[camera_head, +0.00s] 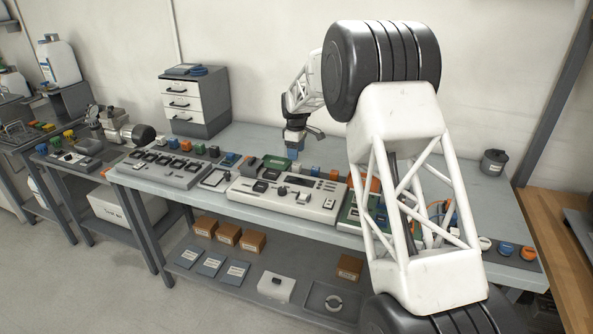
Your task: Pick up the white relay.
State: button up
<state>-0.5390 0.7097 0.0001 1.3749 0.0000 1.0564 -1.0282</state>
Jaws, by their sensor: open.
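My gripper (296,146) points down over the rear part of the long bench, behind the white control panel. It is small and dark in this view. Several small coloured blocks stand in a row behind the panels. My arm hides part of the right side of the bench.
The white control panel (250,195) and a grey panel with dark modules (160,172) line the bench front. A green board (348,213) lies to the right, partly behind my arm. A drawer cabinet (181,101) stands at the back left. The rear bench strip is mostly clear.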

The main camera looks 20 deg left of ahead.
aim_at(297, 164)
jog(key=shift+f, duration=1.2)
jog(key=shift+w+f, duration=0.1)
jog(key=shift+f, duration=2.5)
jog(key=shift+c, duration=0.3)
jog(key=c, duration=0.9)
jog(key=shift+c, duration=0.2)
jog(key=shift+r, duration=0.15)
jog(key=shift+r, duration=4.85)
